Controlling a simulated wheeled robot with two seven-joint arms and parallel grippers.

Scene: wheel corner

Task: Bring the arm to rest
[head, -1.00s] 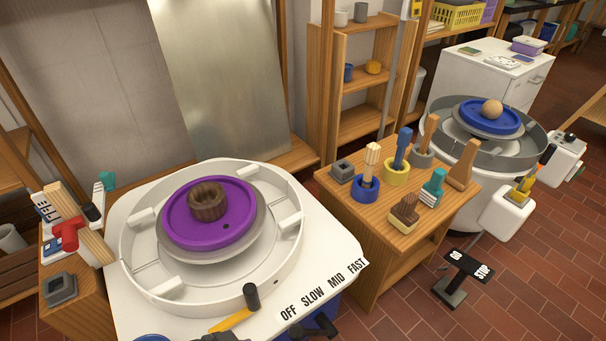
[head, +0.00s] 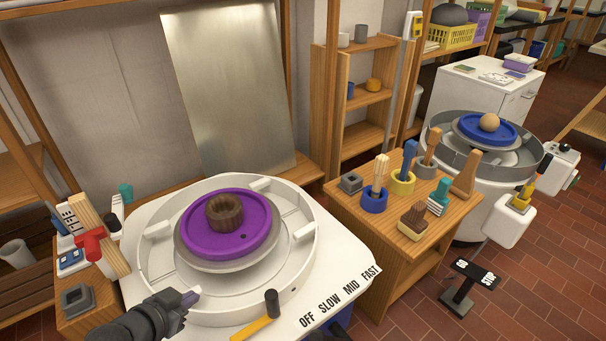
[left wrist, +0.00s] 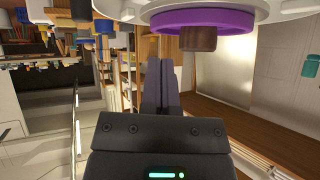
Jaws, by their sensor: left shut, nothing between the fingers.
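My left gripper (head: 188,299) is at the lower left of the head view, over the near left rim of the white wheel basin. It is shut and empty. In the left wrist view its fingers (left wrist: 160,77) are together, and the picture appears upside down. The piece and the disc also show at the top of the left wrist view, apart from the fingers. My right gripper is not in view.
A white basin (head: 309,238) surrounds the disc. A left shelf holds more tools.

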